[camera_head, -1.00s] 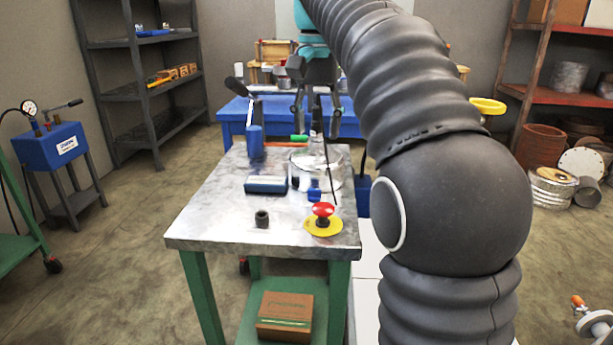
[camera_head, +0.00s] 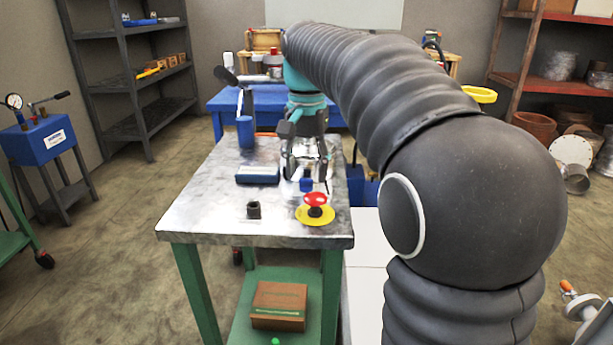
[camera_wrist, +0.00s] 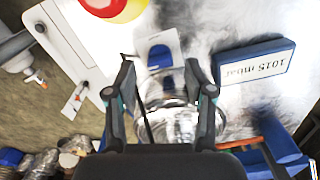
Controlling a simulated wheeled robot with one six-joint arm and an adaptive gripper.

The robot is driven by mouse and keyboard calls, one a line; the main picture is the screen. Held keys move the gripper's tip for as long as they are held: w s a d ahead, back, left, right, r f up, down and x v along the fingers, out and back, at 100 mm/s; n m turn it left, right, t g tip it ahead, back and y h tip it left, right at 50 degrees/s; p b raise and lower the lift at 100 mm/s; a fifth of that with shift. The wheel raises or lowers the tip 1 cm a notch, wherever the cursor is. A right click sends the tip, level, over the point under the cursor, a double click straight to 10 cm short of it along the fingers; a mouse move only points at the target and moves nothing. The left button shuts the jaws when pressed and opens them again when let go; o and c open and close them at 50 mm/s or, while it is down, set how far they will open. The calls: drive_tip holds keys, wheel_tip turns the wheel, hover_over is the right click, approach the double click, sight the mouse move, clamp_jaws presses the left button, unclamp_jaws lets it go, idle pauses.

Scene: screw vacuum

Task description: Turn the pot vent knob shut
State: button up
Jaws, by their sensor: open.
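The pot is a clear, shiny round vessel on the metal-topped table, partly behind my gripper in the head view; it also shows in the wrist view (camera_wrist: 172,118). A small blue part (camera_head: 306,185), probably the vent knob, is on the pot's near side. In the wrist view the blue part (camera_wrist: 160,57) lies on a pale plate, just beyond my fingertips and roughly between them. My gripper (camera_head: 306,172) is open over the pot, fingers pointing down. In the wrist view its two fingers (camera_wrist: 160,72) stand apart with nothing held. I cannot tell whether the fingers touch anything.
A red button on a yellow base (camera_head: 316,209) stands at the table's near right. A blue-framed display (camera_wrist: 254,62) reading 1015 mbar lies beside the pot. A dark small fitting (camera_head: 254,210) and a blue upright holder (camera_head: 245,131) are on the table (camera_head: 200,215). The table's left front is clear.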

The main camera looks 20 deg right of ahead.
sight(306, 184)
drive_tip(key=shift+f, duration=1.1)
clamp_jaws()
drive_tip(key=shift+n, duration=0.4)
drive_tip(key=n, duration=0.3)
drive_tip(key=shift+n, duration=1.8)
